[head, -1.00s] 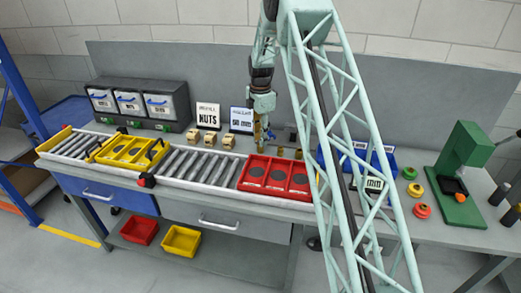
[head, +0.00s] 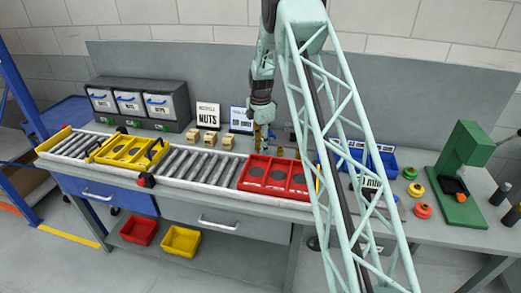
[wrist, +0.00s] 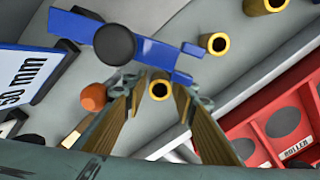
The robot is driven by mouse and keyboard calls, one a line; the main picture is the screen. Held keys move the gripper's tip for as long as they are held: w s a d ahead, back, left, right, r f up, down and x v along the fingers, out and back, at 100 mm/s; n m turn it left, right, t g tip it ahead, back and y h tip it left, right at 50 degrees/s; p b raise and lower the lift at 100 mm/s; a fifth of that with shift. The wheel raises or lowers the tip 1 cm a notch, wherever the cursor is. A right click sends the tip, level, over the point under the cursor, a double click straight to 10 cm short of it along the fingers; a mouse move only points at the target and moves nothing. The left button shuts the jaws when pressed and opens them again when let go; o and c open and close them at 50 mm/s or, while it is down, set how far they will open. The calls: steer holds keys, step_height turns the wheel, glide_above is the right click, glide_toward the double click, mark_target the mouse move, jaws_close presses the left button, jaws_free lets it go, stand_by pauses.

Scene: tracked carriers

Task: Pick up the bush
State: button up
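A brass-coloured bush (wrist: 159,89), a short hollow ring, shows end-on between my fingertips in the wrist view. My gripper (wrist: 160,96) is open, with one brown-padded finger on each side of this bush. I cannot tell whether either finger touches it. Two more bushes lie beyond it, one at upper right (wrist: 216,43) and one at the top edge (wrist: 265,5).
A blue part with a black round knob (wrist: 114,44) lies close by, with an orange piece (wrist: 93,97) beside it. The red tray (head: 243,183) sits on the roller track in front. A "50 mm" sign (wrist: 28,78) stands at left. The yellow tray (head: 96,155) is farther left.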

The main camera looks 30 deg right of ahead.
stand_by(0.5)
steer(key=c, duration=0.6)
steer(key=shift+c, duration=0.2)
steer(key=shift+r, duration=0.1)
step_height(320, 180, up, 18)
steer(key=shift+f+p, duration=0.1)
steer(key=shift+p, duration=0.65)
